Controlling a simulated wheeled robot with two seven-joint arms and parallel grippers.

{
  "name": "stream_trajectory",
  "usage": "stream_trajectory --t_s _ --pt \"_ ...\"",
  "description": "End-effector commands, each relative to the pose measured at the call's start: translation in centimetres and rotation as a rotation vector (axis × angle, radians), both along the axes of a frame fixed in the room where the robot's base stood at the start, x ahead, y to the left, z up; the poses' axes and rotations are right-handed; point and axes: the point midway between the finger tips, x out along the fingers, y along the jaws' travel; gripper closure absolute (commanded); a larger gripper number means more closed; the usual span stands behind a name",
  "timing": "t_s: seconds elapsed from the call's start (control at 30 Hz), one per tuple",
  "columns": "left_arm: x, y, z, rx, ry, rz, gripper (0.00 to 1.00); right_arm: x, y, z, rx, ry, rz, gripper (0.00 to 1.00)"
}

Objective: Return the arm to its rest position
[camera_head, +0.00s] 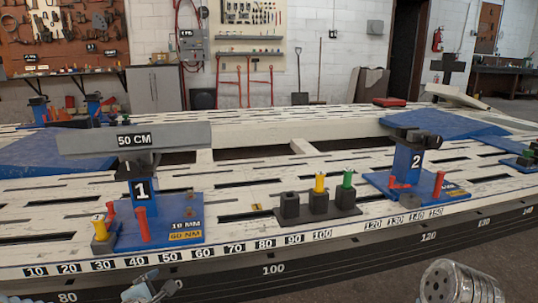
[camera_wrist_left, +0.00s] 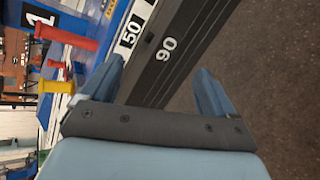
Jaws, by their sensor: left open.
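My left gripper (camera_head: 152,288) shows at the bottom edge of the head view, in front of the bench's near edge and left of its middle. In the left wrist view my left gripper (camera_wrist_left: 160,82) has its two blue fingers apart, with nothing between them. Behind the fingers are the bench's dark ruler edge (camera_wrist_left: 166,48) and the floor. A silver rounded part of my right arm (camera_head: 455,284) shows at the bottom right; no right fingers are visible.
The slatted bench (camera_head: 60,214) fills the middle. Stand 1 (camera_head: 142,190) carries a grey 50 CM bar (camera_head: 180,138). Stand 2 (camera_head: 408,160) is to the right. A dark block holder (camera_head: 318,207) with yellow and green pegs lies between them. Bare floor (camera_head: 350,285) is in front.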

Motion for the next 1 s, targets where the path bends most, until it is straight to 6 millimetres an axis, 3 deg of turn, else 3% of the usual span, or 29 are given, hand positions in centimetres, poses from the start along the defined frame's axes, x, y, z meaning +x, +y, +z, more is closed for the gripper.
stream_trajectory --t_s 0.03,0.2,0.3,0.4,0.6,0.63,1.0 --pt "-0.4 -1.3 -3.6 0.089 0.083 -0.096 0.11 0.0 0.0 0.0 0.000 0.000 0.000 0.57" --pt "-4.5 -6.2 -16.2 0.452 0.332 -0.605 0.11 0.0 0.0 0.0 0.000 0.000 0.000 0.57" --pt "-8.2 -8.7 -21.8 0.595 0.405 -0.912 0.11 0.0 0.0 0.0 0.000 0.000 0.000 0.57" --pt "-12.0 -10.8 -26.0 0.688 0.429 -1.196 0.11 0.0 0.0 0.0 0.000 0.000 0.000 0.57" --pt "-20.2 -14.4 -31.9 0.778 0.367 -1.710 0.11 0.0 0.0 0.0 0.000 0.000 0.000 0.57" --pt "-19.6 -14.2 -29.2 0.788 0.363 -1.693 0.11 -0.1 0.0 2.3 0.000 0.002 0.001 0.57" --pt "-19.7 -14.6 -17.9 0.786 0.362 -1.695 0.11 -0.4 0.5 13.5 0.004 0.007 0.014 0.57"
